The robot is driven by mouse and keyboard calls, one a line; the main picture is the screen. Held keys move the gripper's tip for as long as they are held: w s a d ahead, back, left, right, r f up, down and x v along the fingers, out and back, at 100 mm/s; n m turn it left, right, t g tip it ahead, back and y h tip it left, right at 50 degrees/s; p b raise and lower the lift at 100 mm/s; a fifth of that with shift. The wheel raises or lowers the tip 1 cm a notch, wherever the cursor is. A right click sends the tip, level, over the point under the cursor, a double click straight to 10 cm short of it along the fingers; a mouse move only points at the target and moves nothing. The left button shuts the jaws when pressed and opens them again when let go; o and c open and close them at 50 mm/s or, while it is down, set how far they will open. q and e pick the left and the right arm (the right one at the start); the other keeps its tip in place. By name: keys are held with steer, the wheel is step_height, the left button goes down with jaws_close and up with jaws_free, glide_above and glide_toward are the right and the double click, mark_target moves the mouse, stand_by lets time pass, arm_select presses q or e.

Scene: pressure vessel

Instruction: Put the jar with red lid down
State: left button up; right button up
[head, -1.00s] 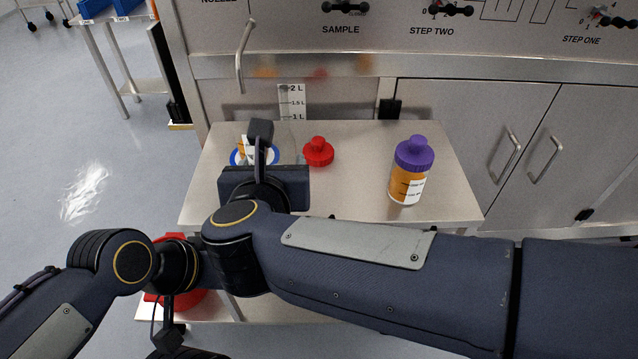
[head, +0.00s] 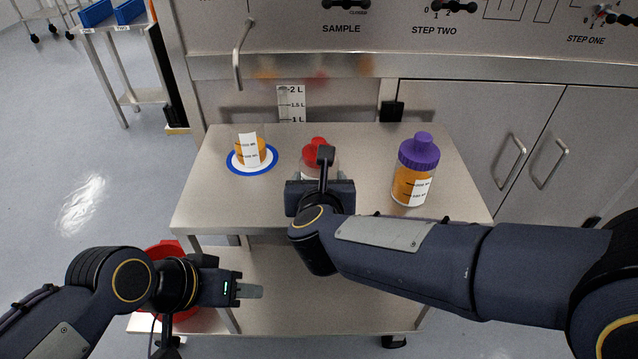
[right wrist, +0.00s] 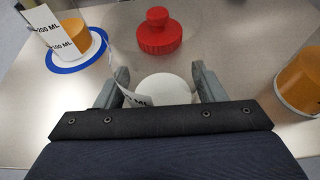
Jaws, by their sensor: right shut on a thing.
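A clear jar with a white bottom (right wrist: 166,88) and a printed label stands between the fingers of my right gripper (right wrist: 163,86), which is shut on it. In the head view my right gripper (head: 322,178) largely hides this jar. The red lid (right wrist: 160,32) shows beyond the fingers, apart from them; it is also in the head view (head: 317,145). Whether the jar touches the table top is hidden. My left gripper (head: 250,291) is empty, low at the left, in front of the table; its finger gap does not show.
The steel table (head: 215,205) also bears a jar with a purple lid (head: 418,152) at right and an orange-filled jar (head: 250,152) on a blue ring (head: 233,168) at left. A red container (head: 165,250) sits below left. The table's front left is clear.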

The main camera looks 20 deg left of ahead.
steer(key=shift+f+b, duration=0.25)
steer(key=shift+b, duration=0.05)
steer(key=o, duration=1)
steer(key=shift+o, duration=0.2)
steer(key=shift+r, duration=0.2)
